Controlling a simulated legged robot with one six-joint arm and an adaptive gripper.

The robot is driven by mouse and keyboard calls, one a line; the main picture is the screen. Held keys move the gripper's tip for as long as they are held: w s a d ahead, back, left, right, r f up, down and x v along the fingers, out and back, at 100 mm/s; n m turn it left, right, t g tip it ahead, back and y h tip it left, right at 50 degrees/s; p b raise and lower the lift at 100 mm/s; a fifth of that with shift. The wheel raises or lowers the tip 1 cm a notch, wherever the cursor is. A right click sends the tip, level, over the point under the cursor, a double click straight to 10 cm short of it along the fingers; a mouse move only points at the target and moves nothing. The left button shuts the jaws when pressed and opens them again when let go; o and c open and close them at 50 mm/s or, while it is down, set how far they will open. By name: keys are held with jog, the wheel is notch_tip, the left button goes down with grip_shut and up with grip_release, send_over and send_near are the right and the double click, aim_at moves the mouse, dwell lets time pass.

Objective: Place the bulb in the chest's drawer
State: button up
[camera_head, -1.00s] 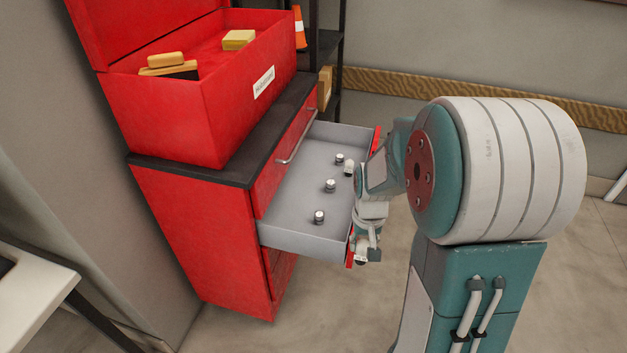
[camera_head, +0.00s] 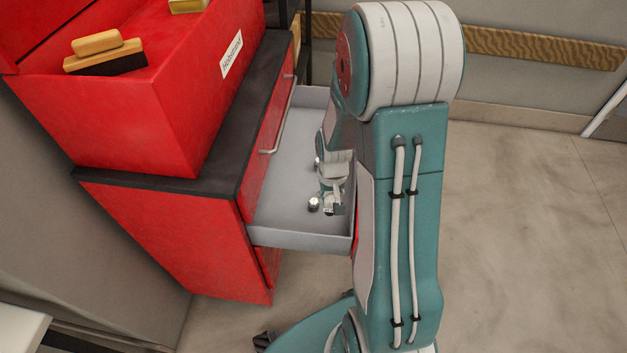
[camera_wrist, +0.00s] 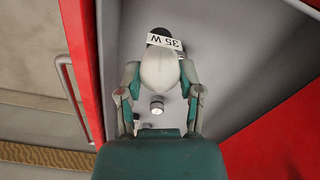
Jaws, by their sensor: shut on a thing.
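The white bulb (camera_wrist: 160,69) shows in the wrist view, with a dark end and a label reading "35 W". My gripper (camera_wrist: 160,75) is shut on it, one finger on each side. In the head view my gripper (camera_head: 331,205) is over the inside of the chest's open grey drawer (camera_head: 290,238); the bulb cannot be made out there. The drawer's floor also shows behind the bulb in the wrist view (camera_wrist: 225,85). Whether the bulb touches the floor cannot be told. The red chest (camera_head: 180,240) stands at left.
Small metal-topped pieces stand in the drawer, one beside my gripper (camera_head: 314,204) and one below the bulb in the wrist view (camera_wrist: 157,105). Floor at right is clear.

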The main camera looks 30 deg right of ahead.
notch_tip(320, 180, down, 8)
jog(key=shift+f, duration=0.2)
dwell(0.3)
jog(key=o, duration=1)
jog(key=shift+f, duration=0.1)
jog(key=shift+o, duration=0.2)
